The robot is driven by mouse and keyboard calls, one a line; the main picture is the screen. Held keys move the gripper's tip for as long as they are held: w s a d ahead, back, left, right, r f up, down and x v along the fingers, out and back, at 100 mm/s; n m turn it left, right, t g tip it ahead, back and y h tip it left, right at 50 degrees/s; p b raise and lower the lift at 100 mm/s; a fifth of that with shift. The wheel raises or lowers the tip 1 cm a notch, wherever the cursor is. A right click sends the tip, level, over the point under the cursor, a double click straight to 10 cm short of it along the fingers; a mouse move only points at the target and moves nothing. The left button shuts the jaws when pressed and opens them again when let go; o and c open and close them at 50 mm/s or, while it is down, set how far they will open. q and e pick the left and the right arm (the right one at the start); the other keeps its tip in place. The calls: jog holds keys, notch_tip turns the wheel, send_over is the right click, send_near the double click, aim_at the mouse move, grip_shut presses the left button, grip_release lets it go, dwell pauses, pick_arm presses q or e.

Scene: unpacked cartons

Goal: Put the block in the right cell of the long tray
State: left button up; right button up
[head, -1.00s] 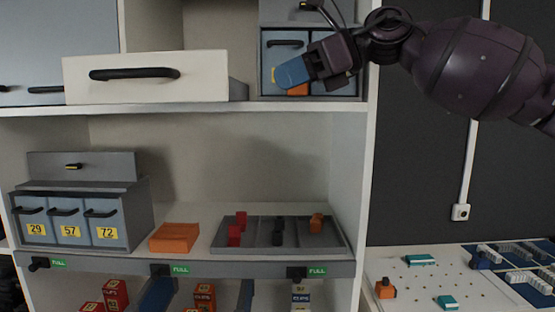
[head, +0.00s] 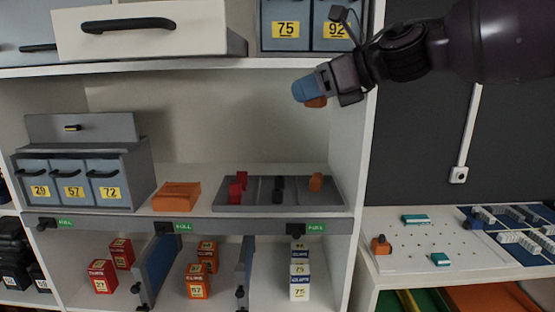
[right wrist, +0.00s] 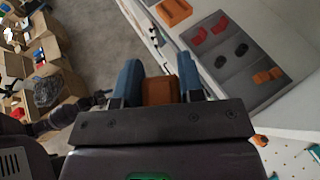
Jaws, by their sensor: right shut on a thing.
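My right gripper (head: 306,92) is shut on an orange block (head: 317,102), which shows partly behind the blue fingers. In the right wrist view the block (right wrist: 160,91) sits between both blue fingers (right wrist: 160,84). The long grey tray (head: 285,208) lies on the middle shelf, below the gripper and well apart from it. Its left cell holds red pieces (head: 237,187), its middle cell black pieces (head: 278,189), and its right cell an orange piece (head: 316,182). The tray also shows in the right wrist view (right wrist: 236,72). My left gripper is not in view.
An orange box (head: 176,196) lies left of the tray, beside a grey drawer unit (head: 140,180). The upper shelf board (head: 190,66) and right side panel (head: 357,150) bound the opening. A white board with small pieces (head: 430,235) is at right. Space above the tray is clear.

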jog(key=s+d+f+m+t+h, duration=0.25)
jog(key=d+f+m+h, duration=0.25)
jog(key=f, duration=0.9)
jog(key=s+d+f+m+t+h, duration=0.1)
jog(key=d+f+m+t+h, duration=0.4)
jog(key=f, duration=0.9)
jog(key=s+d+f+m+h, duration=0.2)
jog(key=s+d+f, duration=0.3)
jog(key=s+f, duration=0.4)
notch_tip(320, 180, down, 3)
jog(key=shift+f, duration=0.2)
